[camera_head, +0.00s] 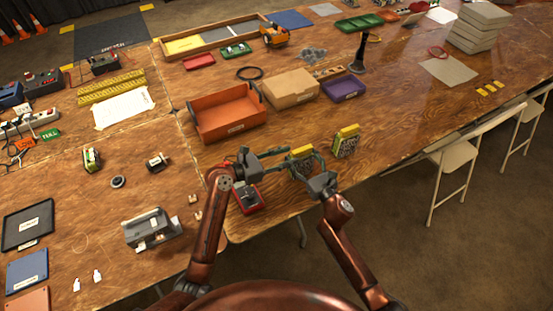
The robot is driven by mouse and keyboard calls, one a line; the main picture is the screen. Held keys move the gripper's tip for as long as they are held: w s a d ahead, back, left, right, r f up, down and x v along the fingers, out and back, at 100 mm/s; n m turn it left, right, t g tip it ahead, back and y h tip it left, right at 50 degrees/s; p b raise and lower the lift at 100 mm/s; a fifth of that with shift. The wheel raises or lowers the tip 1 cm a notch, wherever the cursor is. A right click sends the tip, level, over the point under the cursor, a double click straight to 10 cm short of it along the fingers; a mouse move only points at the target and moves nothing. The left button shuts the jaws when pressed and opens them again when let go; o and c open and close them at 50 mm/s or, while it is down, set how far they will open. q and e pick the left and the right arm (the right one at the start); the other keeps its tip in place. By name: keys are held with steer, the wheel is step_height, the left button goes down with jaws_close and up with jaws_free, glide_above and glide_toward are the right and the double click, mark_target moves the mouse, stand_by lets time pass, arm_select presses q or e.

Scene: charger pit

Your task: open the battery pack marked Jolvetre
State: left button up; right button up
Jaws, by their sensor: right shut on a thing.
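Two battery packs with yellow tops and dark patterned sides stand near the table's front edge. The nearer pack (301,152) is between my grippers, and the other pack (346,142) stands just to its right. The lettering on both is too small to read, so I cannot tell which is marked Jolvetre. My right gripper (304,164) is shut on the nearer pack and hides part of it. My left gripper (283,158) points at that pack from the left, with its fingers spread apart; whether it touches the pack is unclear.
A red-based device (249,199) sits below my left gripper at the table edge. An orange open bin (228,112), a cardboard box (291,87) and a purple bin (343,88) stand behind. A grey machine (152,230) is at left. Bare wood lies right of the packs.

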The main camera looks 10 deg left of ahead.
mark_target(302, 149)
arm_select(q)
steer(key=x, duration=0.6)
steer(key=shift+w+d, duration=0.2)
steer(key=shift+d, duration=0.05)
steer(key=shift+c, duration=0.2)
jaws_close()
steer(key=shift+r, duration=0.2)
stand_by(0.5)
steer(key=shift+r, duration=0.9)
steer(key=shift+r, duration=2)
arm_select(e)
steer(key=o, duration=1.8)
steer(key=shift+c, duration=0.2)
